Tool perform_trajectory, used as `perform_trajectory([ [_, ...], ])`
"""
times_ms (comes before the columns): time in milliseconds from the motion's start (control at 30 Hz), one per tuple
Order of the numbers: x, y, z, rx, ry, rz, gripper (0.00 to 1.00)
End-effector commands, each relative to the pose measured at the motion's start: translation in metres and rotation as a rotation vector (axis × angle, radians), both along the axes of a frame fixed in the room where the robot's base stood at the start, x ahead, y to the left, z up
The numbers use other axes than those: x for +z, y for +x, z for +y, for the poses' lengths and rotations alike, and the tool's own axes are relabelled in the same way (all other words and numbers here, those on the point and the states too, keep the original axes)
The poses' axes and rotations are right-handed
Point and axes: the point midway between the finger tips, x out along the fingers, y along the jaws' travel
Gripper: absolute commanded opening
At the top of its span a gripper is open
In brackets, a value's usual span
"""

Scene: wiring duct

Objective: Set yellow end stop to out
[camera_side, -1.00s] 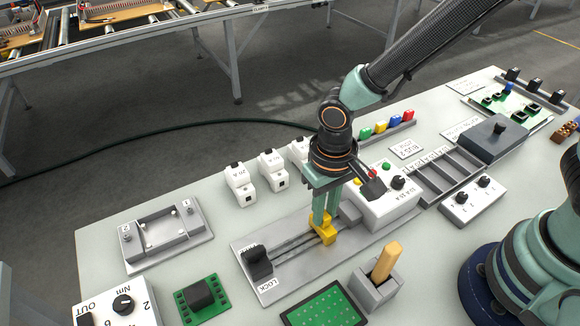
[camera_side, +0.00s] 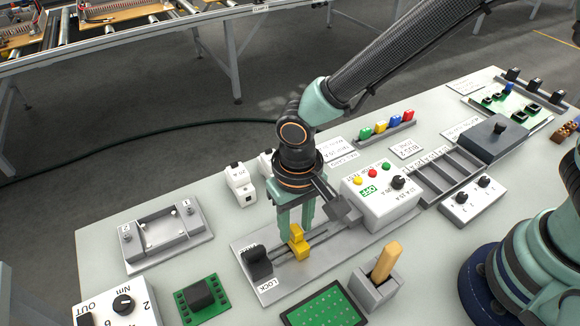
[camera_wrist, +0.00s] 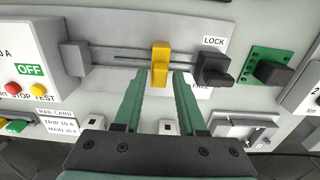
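The yellow end stop (camera_side: 298,243) sits on a slotted grey rail plate (camera_side: 334,252), a short gap from the black lock block (camera_side: 257,263). In the wrist view, the yellow end stop (camera_wrist: 160,64) stands upright on the rail, with the black lock block (camera_wrist: 212,68) to its right. My gripper (camera_side: 295,231) is open and empty, its two green fingers spread just behind and above the end stop. In the wrist view, my gripper (camera_wrist: 160,73) shows a gap on each side of the end stop.
A grey end block (camera_wrist: 75,58) closes the other rail end. A white button box (camera_side: 380,195) labelled OFF stands right of the gripper. White breakers (camera_side: 240,184) stand behind. A grey holder (camera_side: 375,289) with a wooden handle and a green board (camera_side: 328,305) lie in front.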

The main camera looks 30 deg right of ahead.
Motion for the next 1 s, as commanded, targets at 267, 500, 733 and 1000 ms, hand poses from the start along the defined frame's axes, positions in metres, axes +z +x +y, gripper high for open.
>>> perform_trajectory([
  [267,-0.001,0.000,0.000,0.000,-0.001,0.001,0.53],
  [500,0.015,0.001,0.000,0.000,0.002,-0.002,0.53],
  [733,0.062,0.001,0.001,0.000,0.004,-0.005,0.53],
  [1000,0.107,0.000,0.000,0.000,0.002,-0.002,0.53],
])
